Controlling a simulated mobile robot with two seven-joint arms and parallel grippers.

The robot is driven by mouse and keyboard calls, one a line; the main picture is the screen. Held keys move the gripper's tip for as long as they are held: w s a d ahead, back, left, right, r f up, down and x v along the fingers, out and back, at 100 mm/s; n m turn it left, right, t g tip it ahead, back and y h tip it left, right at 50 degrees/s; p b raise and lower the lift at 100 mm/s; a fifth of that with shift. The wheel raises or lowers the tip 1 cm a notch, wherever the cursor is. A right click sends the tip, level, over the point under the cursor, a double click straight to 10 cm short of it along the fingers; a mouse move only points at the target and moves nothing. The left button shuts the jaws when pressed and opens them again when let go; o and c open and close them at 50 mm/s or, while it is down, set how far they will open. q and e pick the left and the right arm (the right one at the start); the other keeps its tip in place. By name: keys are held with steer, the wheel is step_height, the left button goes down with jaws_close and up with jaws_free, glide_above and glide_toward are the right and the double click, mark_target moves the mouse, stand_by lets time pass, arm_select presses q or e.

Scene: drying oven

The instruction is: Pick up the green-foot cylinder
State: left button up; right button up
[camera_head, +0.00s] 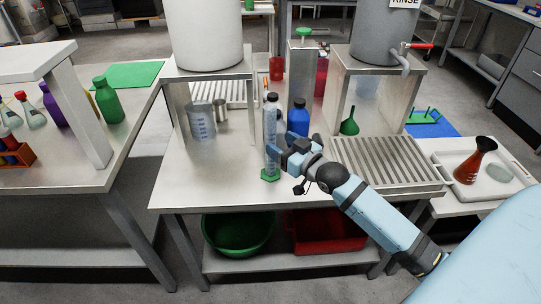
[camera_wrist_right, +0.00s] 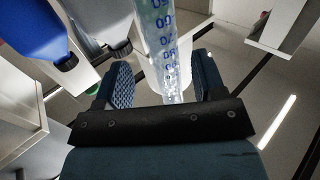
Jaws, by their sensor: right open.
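The green-foot cylinder (camera_head: 271,152) is a tall, clear graduated cylinder with a green foot, standing upright near the front of the middle bench. My right gripper (camera_head: 279,148) is at its lower half, coming from the right. In the right wrist view the cylinder (camera_wrist_right: 163,45), with blue number marks, stands between the two spread fingers of the right gripper (camera_wrist_right: 163,80). My left gripper is out of view.
A blue bottle (camera_head: 298,118) stands just behind the gripper, also in the wrist view (camera_wrist_right: 32,30). A grey bottle with a dark cap (camera_wrist_right: 108,22) is close by. A measuring beaker (camera_head: 202,122) and a green funnel (camera_head: 349,125) stand farther back. A slatted drain rack (camera_head: 385,162) lies right.

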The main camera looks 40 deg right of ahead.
mark_target(266, 135)
steer(key=shift+w+a+r+b, duration=0.1)
steer(key=shift+w+a+b, duration=0.15)
steer(key=shift+w, duration=0.7)
steer(key=shift+w+a+f+b, duration=0.1)
steer(key=shift+w+a+b, duration=0.1)
steer(key=shift+w, duration=0.8)
steer(key=shift+w+a+r+b, duration=0.1)
steer(key=shift+w+a+b, duration=0.15)
steer(key=shift+w, duration=0.7)
jaws_close()
